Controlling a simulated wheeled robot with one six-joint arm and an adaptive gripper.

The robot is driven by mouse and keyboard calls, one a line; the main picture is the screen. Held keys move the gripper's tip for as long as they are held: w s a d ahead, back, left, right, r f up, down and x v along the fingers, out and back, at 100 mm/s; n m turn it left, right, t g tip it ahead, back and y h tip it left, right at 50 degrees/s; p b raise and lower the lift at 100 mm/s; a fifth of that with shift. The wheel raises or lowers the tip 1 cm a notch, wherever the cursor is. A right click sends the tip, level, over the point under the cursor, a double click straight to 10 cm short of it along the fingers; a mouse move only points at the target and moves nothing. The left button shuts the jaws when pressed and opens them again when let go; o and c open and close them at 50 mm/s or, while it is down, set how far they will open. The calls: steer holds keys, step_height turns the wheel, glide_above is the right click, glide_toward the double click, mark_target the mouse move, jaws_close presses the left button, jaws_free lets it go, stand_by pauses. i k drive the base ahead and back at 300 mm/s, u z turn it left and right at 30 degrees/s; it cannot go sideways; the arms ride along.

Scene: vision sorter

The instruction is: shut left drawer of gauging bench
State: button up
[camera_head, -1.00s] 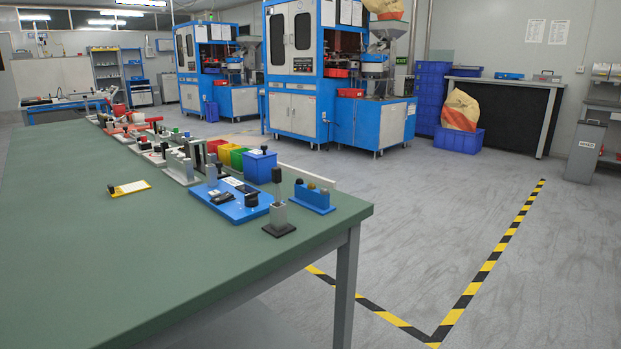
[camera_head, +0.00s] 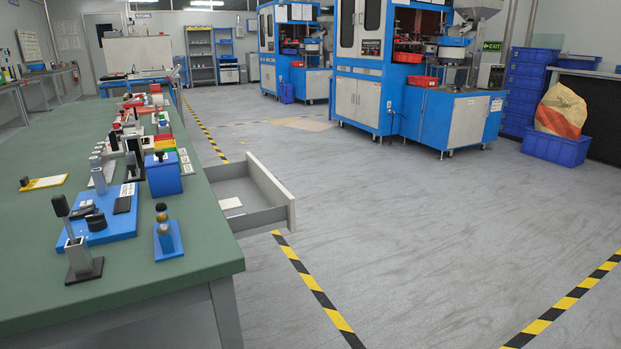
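The gauging bench (camera_head: 190,240) has a green top and grey legs and fills the left of the head view. One drawer (camera_head: 277,194) with pale grey walls sticks out from its right side, well open, over the floor. A small white card or sheet (camera_head: 230,203) lies in it. The drawer's front panel faces right; its outer face and any handle are largely hidden. I cannot tell from this view whether it is the left drawer. My gripper is not in view.
Blue machines (camera_head: 372,75) stand at the back. The grey floor (camera_head: 420,240) right of the drawer is clear, marked with yellow-black tape.

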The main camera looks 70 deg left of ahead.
mark_target(268, 204)
steer(key=i, duration=2.15)
steer(key=u, duration=3.3)
steer(key=i, duration=1.05)
steer(key=u, duration=0.5)
